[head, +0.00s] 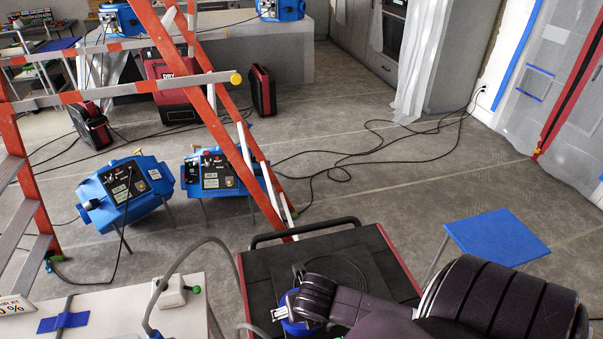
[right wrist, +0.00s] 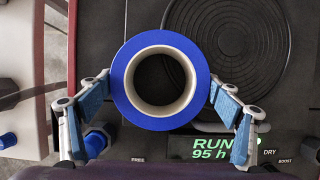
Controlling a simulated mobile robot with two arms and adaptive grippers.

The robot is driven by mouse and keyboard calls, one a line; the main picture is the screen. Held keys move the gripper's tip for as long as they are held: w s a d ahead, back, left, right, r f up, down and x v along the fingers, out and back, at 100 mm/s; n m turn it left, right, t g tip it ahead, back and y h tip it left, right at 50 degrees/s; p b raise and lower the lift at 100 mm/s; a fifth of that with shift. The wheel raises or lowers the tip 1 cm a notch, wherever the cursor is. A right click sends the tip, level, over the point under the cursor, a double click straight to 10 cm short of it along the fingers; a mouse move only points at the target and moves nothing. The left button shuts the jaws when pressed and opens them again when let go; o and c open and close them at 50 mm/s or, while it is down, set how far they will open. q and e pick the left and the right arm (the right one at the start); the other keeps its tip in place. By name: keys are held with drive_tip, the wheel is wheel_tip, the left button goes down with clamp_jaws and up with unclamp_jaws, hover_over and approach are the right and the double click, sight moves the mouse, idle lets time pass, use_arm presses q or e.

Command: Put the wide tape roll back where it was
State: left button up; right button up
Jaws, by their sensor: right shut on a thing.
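The wide tape roll (right wrist: 122,82) is a blue ring with a pale core, seen face-on in the right wrist view. My right gripper (right wrist: 160,78) is shut on it, with one finger pad against each side. The roll is above the dark top of a dehumidifier-like machine (right wrist: 135,25); I cannot tell whether it touches that top. In the head view only a blue part of the roll (head: 290,325) shows beside my right gripper (head: 298,308), and my arm hides the rest. My left gripper is not in view.
The red-edged dark machine (head: 268,270) has a handle at its back. A white surface (head: 110,305) with a blue tape strip (head: 62,322) lies left. A blue stool (head: 497,237) stands right. An orange ladder (head: 215,120), blue machines (head: 125,190) and floor cables (head: 345,165) lie beyond.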

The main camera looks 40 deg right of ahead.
drive_tip(key=o, duration=1.2)
drive_tip(key=shift+s, duration=0.15)
drive_tip(key=shift+s+a+r, duration=0.1)
drive_tip(key=shift+a+r, duration=0.1)
drive_tip(key=shift+r, duration=0.4)
drive_tip(key=b+v, duration=0.1)
drive_tip(key=v, duration=1)
drive_tip(key=shift+d, duration=0.1)
